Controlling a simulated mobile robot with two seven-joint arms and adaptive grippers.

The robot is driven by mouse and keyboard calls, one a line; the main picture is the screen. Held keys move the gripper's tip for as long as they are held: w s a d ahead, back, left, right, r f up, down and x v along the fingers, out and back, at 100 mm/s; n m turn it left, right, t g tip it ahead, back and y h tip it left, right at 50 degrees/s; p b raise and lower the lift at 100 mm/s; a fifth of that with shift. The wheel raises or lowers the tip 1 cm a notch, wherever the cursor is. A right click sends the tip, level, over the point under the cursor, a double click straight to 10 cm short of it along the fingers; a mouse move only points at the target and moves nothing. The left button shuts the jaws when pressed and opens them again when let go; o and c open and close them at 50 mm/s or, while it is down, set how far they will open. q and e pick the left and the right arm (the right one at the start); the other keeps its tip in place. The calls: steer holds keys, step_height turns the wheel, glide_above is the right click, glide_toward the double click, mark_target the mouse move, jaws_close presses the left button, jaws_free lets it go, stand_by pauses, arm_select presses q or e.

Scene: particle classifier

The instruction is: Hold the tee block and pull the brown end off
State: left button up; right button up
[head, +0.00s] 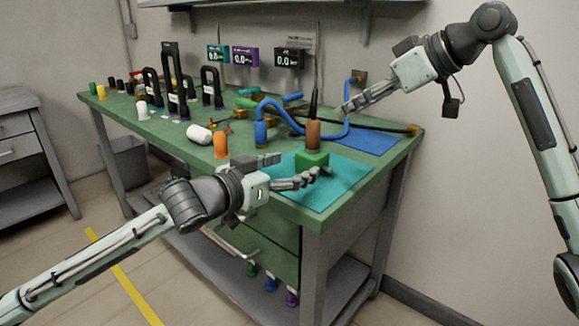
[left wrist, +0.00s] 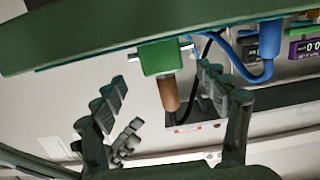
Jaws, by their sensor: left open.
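The tee block (head: 311,160) is green and stands on the teal mat near the bench's right front corner. Its brown end (head: 313,133) points straight up, with a black cable rising from its top. The wrist view, upside down, shows the green block (left wrist: 162,57) with the brown end (left wrist: 168,93) attached. My left gripper (head: 300,166) is open and empty, just left and in front of the block; in the wrist view its fingers lie on either side of it. My right gripper (head: 342,108) is above the bench, right of and behind the brown end. Its finger gap is unclear.
A blue cable (head: 285,112) with a blue plug loops behind the block. An orange cylinder (head: 220,145) and a white one (head: 199,134) are left of it. A blue mat (head: 372,138) lies behind right. Black racks stand at back left. The teal mat's front (head: 325,195) is clear.

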mark_target(304, 161)
arm_select(q)
steer(key=shift+x, duration=3.9)
steer(key=shift+w+a, duration=0.1)
jaws_close()
